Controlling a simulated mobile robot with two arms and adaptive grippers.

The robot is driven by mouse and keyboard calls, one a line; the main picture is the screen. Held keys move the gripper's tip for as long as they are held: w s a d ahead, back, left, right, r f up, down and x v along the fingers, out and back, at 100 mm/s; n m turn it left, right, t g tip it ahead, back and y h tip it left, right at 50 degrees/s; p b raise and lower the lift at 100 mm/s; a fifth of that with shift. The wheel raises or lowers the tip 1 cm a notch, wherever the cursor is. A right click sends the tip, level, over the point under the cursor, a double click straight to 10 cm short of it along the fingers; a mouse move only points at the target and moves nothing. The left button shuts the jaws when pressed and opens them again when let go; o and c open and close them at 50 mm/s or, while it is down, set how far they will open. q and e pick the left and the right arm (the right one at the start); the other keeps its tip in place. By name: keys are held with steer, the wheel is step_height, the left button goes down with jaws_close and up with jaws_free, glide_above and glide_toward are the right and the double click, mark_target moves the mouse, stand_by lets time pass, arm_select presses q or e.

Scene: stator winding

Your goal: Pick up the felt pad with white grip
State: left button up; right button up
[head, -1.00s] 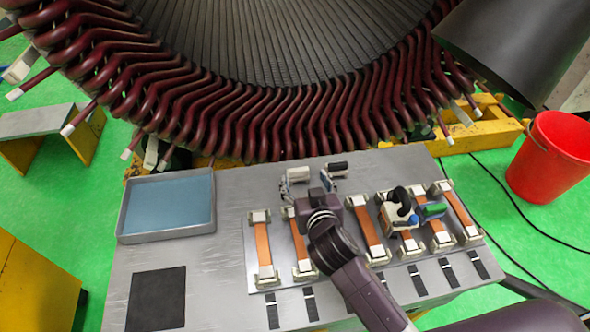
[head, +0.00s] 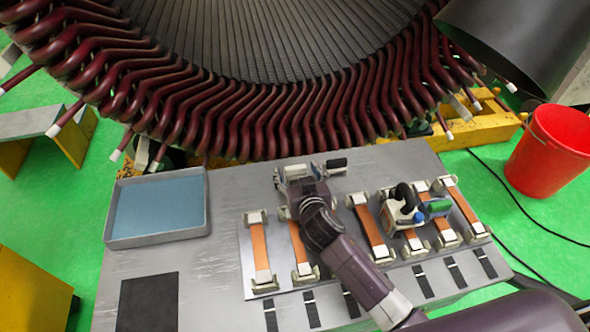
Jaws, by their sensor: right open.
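A small block with a white grip (head: 296,170), which looks like the felt pad, lies near the back edge of the grey table. Its lower part is hidden behind my right gripper. My right gripper (head: 292,182) reaches in from the lower right and is open, with its fingers at the near side of the white grip. I cannot tell whether they touch it. My left gripper is not in view.
A dark-handled piece (head: 336,164) lies close on the right. Copper strips in clamps (head: 260,250) line the plate, with a white-and-black tool (head: 400,212) and a green-topped one (head: 437,207) over them. A blue-lined tray (head: 207,225) stands left. The stator (head: 270,110) overhangs behind.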

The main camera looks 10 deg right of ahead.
steer(key=shift+x, duration=1.25)
steer(key=c, duration=1.3)
